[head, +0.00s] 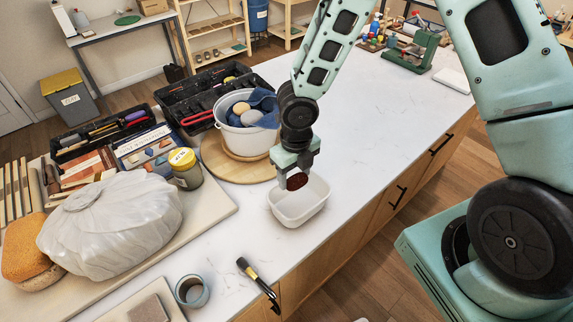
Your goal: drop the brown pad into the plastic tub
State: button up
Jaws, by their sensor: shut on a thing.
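The brown pad (297,181) is a small dark reddish-brown piece held at my gripper (294,174). My gripper points down and is shut on the pad. The plastic tub (299,205) is a white, open rectangular tub on the white countertop. The pad shows over the tub's back part, at about rim height; I cannot tell exactly how far above the tub floor it is. Part of the tub's back rim is hidden behind my gripper and the pad.
A white bucket (242,140) with a blue cloth stands on a round wooden board (222,166) left of the tub. A brush (257,281) and a grey cup (192,291) are in front. A wrapped lump (110,226) lies at left. The counter right of the tub is clear.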

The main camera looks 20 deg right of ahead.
notch_tip(320, 180, down, 6)
jog(key=b, duration=0.6)
jog(key=shift+r, duration=0.1)
jog(key=o, duration=1)
notch_tip(320, 180, up, 17)
jog(key=p, duration=0.2)
send_over(295, 178)
jog(key=shift+r, duration=0.2)
